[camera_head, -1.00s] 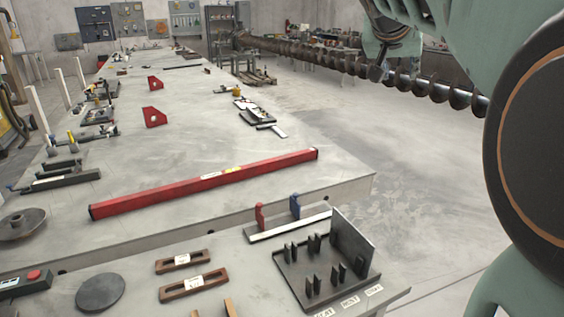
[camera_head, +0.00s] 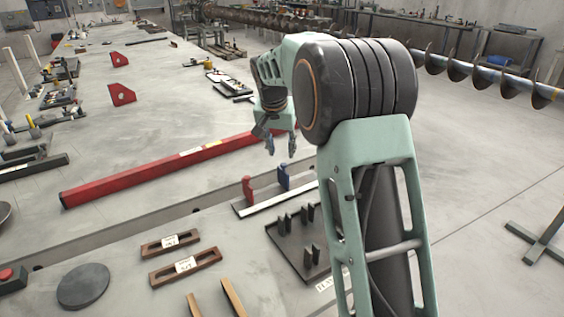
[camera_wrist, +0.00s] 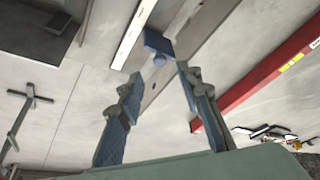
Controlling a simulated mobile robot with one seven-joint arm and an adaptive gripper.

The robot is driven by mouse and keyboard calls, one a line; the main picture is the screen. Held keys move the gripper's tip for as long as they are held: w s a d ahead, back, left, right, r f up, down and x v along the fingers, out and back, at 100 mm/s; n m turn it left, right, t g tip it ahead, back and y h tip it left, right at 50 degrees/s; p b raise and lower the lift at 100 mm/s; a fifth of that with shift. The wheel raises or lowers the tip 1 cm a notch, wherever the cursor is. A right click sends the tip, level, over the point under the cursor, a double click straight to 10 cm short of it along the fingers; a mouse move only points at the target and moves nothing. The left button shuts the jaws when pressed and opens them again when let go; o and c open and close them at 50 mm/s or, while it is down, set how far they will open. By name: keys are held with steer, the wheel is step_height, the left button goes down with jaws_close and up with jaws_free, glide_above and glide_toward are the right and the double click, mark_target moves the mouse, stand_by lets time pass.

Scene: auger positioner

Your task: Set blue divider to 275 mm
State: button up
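The blue divider (camera_head: 284,177) stands upright on a white ruler-like rail (camera_head: 272,203), near its right part, in the head view. A red divider (camera_head: 248,189) stands to its left on the same rail. My gripper (camera_head: 281,150) is above and slightly behind the blue divider, fingers pointing down, open and empty. In the wrist view the blue divider (camera_wrist: 158,42) lies just beyond the gap between the open fingertips (camera_wrist: 158,68), apart from them. The rail (camera_wrist: 134,32) runs beside it. Scale marks are too small to read.
A long red beam (camera_head: 150,175) lies behind the rail. A dark tray with upright plates (camera_head: 283,240) is in front, partly hidden by my arm. Two brown slotted blocks (camera_head: 186,266) and a dark disc (camera_head: 83,286) lie to the left.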

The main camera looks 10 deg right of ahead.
mark_target(284, 164)
steer(key=x, duration=0.6)
steer(key=shift+w+f, duration=0.15)
steer(key=shift+c, duration=0.2)
jaws_close()
